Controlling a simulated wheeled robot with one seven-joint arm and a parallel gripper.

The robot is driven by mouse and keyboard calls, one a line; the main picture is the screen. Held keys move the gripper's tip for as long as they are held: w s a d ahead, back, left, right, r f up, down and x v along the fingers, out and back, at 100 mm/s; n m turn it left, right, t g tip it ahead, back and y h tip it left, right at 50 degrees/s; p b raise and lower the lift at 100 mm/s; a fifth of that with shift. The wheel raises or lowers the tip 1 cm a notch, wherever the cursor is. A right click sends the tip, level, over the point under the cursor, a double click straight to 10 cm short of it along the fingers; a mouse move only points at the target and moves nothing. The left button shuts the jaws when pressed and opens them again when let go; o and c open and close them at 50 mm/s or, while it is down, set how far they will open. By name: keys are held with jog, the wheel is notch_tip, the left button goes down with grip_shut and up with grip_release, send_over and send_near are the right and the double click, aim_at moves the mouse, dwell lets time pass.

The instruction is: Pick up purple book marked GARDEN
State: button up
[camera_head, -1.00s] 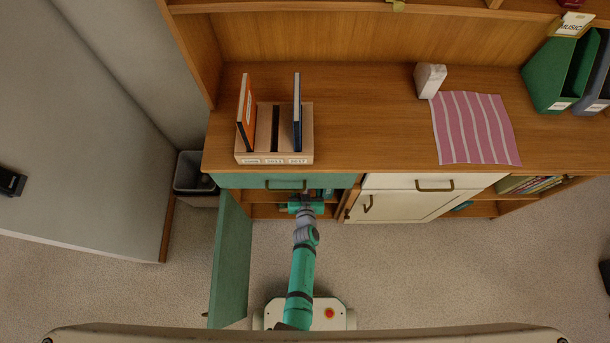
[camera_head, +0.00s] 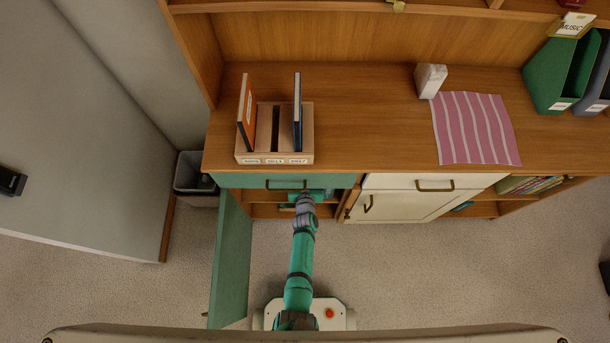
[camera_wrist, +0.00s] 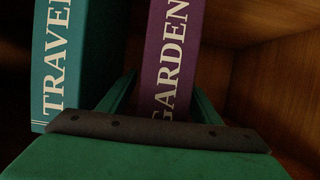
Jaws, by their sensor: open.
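The purple book marked GARDEN (camera_wrist: 170,55) stands upright in the wrist view, its spine facing me. My gripper (camera_wrist: 160,95) is open, with one green finger on each side of the GARDEN spine. The lower end of the spine is hidden behind the gripper body. I cannot tell whether the fingers touch the book. In the head view, my arm reaches into the open cupboard (camera_head: 268,211) under the desk top, and the gripper's tips and the book are hidden there.
A teal book marked TRAVEL (camera_wrist: 72,60) stands just left of the left finger. A wooden cupboard wall (camera_wrist: 280,80) is on the right. The open green door (camera_head: 231,262) hangs left of my arm. A wooden rack (camera_head: 274,157) with upright books stands on the desk.

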grip_shut()
jog(key=shift+a+r, duration=0.1)
jog(key=shift+r, duration=0.1)
